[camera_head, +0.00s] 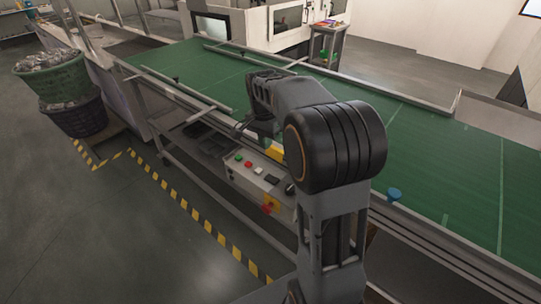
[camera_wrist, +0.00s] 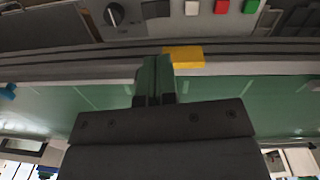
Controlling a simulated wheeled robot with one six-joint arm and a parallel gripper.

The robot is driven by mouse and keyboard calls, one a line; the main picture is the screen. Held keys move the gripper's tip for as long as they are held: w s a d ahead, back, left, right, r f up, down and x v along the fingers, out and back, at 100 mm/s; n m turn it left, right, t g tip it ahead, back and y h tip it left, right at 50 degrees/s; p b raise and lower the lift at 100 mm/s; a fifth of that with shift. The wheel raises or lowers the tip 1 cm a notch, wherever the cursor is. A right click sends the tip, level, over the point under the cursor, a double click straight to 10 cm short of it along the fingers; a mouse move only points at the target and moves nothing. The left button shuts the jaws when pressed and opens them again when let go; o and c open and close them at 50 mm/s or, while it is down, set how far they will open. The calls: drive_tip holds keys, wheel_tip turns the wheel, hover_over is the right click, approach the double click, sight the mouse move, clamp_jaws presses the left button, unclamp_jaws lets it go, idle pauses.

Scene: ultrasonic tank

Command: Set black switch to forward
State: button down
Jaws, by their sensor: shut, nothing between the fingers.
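The black switch (camera_wrist: 114,14) is a round knob with a pale pointer line on the grey control panel (camera_wrist: 70,32), at the upper left of the wrist view. In the head view the panel (camera_head: 240,178) is on the near side of the conveyor, and the knob (camera_head: 290,188) shows at its right end beside my arm. My gripper (camera_wrist: 153,62) is shut and empty, over the conveyor edge and apart from the switch. In the head view my gripper (camera_head: 241,127) is small and partly hidden by my arm.
White, red and green buttons (camera_wrist: 221,6) sit on the panel. A yellow block (camera_wrist: 184,57) is at the conveyor edge, close beside my fingers. The green belt (camera_head: 430,150) is mostly clear. A blue knob (camera_head: 393,194) is on the rail. Bins (camera_head: 55,85) stand left.

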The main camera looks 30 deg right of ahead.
drive_tip(key=s+a+n+t, duration=0.2)
drive_tip(key=s+a+n, duration=0.2)
drive_tip(key=s, duration=0.5)
drive_tip(key=s+a+n+t, duration=0.2)
drive_tip(key=s+a+n, duration=0.2)
drive_tip(key=s+n, duration=0.4)
drive_tip(key=shift+s+f, duration=0.3)
drive_tip(key=shift+s, duration=0.15)
drive_tip(key=shift+s, duration=0.15)
